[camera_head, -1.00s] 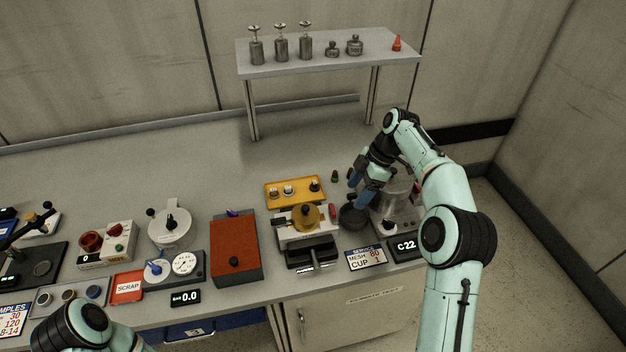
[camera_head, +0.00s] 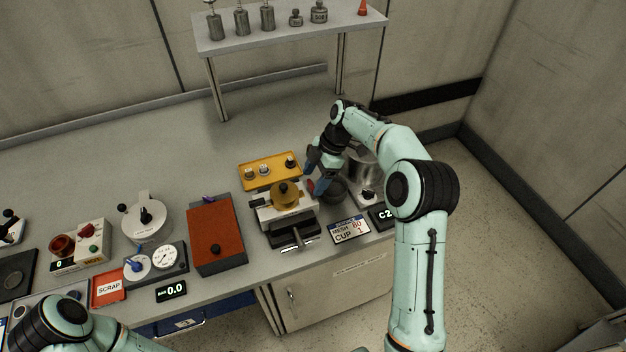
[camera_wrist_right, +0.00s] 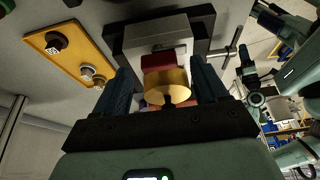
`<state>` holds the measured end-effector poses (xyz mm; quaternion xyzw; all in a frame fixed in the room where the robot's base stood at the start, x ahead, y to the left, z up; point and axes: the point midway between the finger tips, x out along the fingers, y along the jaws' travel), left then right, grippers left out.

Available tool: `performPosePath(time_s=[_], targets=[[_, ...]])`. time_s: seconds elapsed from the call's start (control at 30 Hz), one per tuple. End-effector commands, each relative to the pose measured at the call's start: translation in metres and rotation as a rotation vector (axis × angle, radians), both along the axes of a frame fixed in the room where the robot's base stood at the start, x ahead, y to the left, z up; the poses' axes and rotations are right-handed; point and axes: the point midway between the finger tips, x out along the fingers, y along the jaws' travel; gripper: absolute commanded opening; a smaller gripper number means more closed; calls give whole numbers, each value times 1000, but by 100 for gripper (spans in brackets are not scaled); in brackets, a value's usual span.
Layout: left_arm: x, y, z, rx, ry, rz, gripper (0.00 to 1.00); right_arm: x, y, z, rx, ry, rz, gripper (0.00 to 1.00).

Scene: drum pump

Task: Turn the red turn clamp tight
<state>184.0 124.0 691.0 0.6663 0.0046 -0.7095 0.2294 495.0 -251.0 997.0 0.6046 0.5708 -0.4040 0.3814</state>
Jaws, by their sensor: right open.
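The red turn clamp (camera_head: 311,186) shows as a small red piece at the right side of a pale device with a round brass part (camera_head: 287,189) and black knob. My right gripper (camera_head: 318,174) is open just above and beside the red piece. In the right wrist view, a red block (camera_wrist_right: 163,63) and the brass part (camera_wrist_right: 168,87) appear between the two open fingers (camera_wrist_right: 165,82). I cannot tell whether a finger touches either one. Only a link of my left arm shows in the head view; its gripper is not seen clearly.
A yellow tray (camera_head: 262,176) with small parts lies behind the device. A dark cup (camera_head: 334,190) and a metal vessel (camera_head: 362,170) stand close on its right. A red-brown box (camera_head: 215,238) stands to its left. The table behind is clear, below a raised shelf (camera_head: 290,33).

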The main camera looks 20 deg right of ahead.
Motion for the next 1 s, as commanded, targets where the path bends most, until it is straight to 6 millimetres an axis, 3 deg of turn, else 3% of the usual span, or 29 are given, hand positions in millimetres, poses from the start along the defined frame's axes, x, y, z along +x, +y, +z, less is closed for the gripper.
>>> performPosePath(time_s=[0.2,0.47,0.63,1.0], targets=[[1,0,1,0,-1,-1,44,1,6,-13,0,-2,-1,72],[1,0,1,0,-1,-1,44,1,6,-14,0,-2,-1,72],[1,0,1,0,-1,0,44,1,6,-13,0,-2,-1,17],[-5,0,-3,0,6,0,44,0,6,-14,-1,0,-43,16]])
